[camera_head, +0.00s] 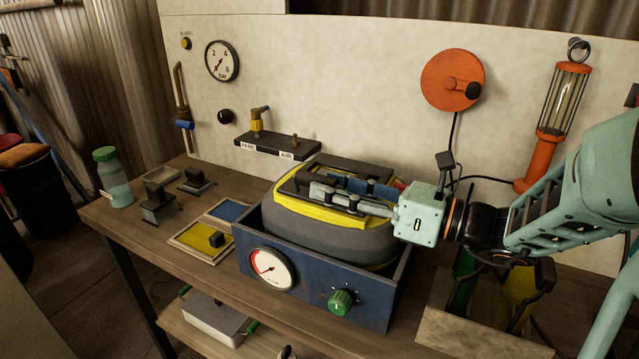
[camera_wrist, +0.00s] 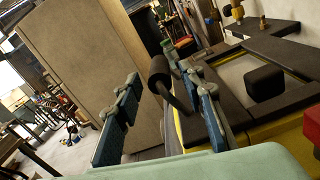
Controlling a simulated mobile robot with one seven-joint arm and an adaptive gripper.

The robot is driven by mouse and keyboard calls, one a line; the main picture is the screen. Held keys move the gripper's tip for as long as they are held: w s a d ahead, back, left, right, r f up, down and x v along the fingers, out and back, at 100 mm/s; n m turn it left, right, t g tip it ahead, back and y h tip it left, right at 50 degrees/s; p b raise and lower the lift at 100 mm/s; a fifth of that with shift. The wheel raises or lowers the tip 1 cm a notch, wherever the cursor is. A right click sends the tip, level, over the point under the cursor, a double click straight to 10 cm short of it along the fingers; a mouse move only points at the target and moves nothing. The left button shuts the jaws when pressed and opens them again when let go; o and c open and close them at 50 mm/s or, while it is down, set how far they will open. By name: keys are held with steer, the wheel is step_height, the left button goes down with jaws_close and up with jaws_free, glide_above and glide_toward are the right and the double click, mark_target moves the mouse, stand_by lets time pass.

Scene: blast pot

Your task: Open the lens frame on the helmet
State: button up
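The helmet (camera_head: 325,228) is grey with a yellow rim and sits in a blue open-topped box (camera_head: 318,296). Its dark lens frame (camera_head: 300,179) lies on top and looks flat. The frame also shows in the wrist view (camera_wrist: 285,102), with a black block (camera_wrist: 264,83) within its outline. My gripper (camera_head: 318,190) is over the helmet's top, fingers pointing left. In the wrist view its fingers (camera_wrist: 160,102) are apart, with a black cylindrical knob (camera_wrist: 159,72) on a stem showing between them. I cannot tell whether either finger touches the knob or frame. My fingers hide part of the frame.
A gauge (camera_head: 271,268) and green knob (camera_head: 341,302) are on the box front. A pad tray (camera_head: 187,244), dark stands and a green-capped bottle (camera_head: 116,178) are to the left. The PARK/AIR block (camera_head: 277,147) is behind; an open bin (camera_head: 449,317) is right.

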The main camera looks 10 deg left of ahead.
mark_target(294, 177)
steer(key=shift+x, duration=1.55)
steer(key=shift+c, duration=0.4)
jaws_close()
